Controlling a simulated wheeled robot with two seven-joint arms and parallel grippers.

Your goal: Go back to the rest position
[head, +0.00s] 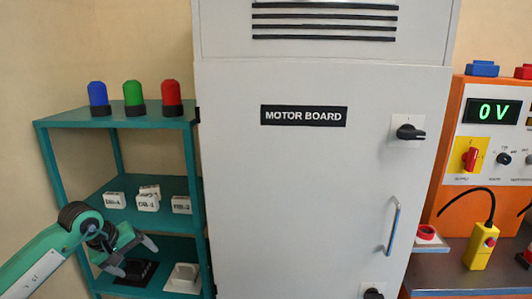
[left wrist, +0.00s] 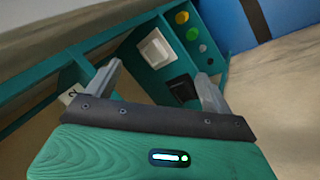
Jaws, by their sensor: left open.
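My left gripper (head: 134,257) is at the lower left of the head view, in front of the lower part of the green shelf unit (head: 118,123). Its two grey fingers are spread apart with nothing between them. In the left wrist view my left gripper (left wrist: 160,85) is also open and empty, pointing toward the shelf unit (left wrist: 150,62). A white block (left wrist: 155,48) and a black block (left wrist: 182,90) show beyond the fingers there. My right gripper is in neither view.
Blue, green and red lamps (head: 133,97) stand on the shelf top. White labelled blocks (head: 147,202) sit on the middle shelf. A grey cabinet marked MOTOR BOARD (head: 300,180) fills the centre. An orange tester (head: 450,185) and a yellow pendant (head: 479,250) are at right.

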